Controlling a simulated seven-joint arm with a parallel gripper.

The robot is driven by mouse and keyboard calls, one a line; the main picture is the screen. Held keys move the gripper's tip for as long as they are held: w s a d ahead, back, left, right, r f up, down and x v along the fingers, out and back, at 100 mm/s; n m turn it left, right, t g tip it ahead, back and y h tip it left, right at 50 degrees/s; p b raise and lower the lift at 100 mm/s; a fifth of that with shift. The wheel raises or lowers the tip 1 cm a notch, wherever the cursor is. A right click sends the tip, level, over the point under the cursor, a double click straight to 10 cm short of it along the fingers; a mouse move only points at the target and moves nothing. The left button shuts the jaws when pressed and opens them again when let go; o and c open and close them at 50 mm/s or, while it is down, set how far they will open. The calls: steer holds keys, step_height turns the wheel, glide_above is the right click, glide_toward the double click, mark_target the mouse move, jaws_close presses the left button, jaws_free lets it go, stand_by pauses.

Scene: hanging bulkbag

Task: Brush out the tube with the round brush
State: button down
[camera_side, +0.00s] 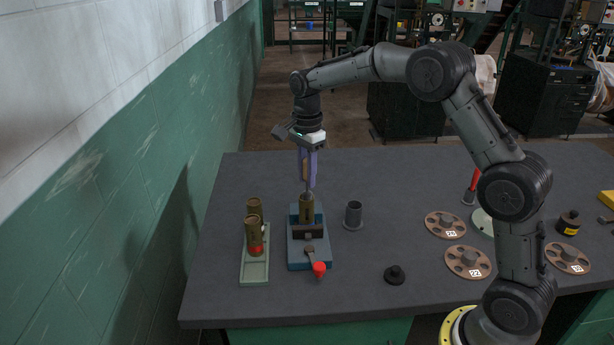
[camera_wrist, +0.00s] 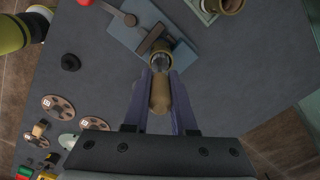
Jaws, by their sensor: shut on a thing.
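My gripper (camera_side: 308,180) points straight down with its purple fingers shut on the tan handle of the round brush (camera_side: 305,170). The handle also shows between the fingers in the wrist view (camera_wrist: 160,95). A thin grey part of the brush runs down to the mouth of the brass tube (camera_side: 306,207). The bristles are not clearly visible, so I cannot tell how deep they sit. The tube stands upright in the blue clamp fixture (camera_side: 297,252), which has a lever with a red knob (camera_side: 319,269). The tube's rim shows just beyond the fingertips in the wrist view (camera_wrist: 161,62).
A pale green tray (camera_side: 254,270) with brass tubes, one banded red, stands left of the fixture. A grey flanged cup (camera_side: 353,214) stands to its right. A black knob-like piece (camera_side: 395,275) and several brown discs (camera_side: 445,225) lie farther right. The wall runs along the left.

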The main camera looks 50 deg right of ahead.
steer(key=shift+r, duration=4.55)
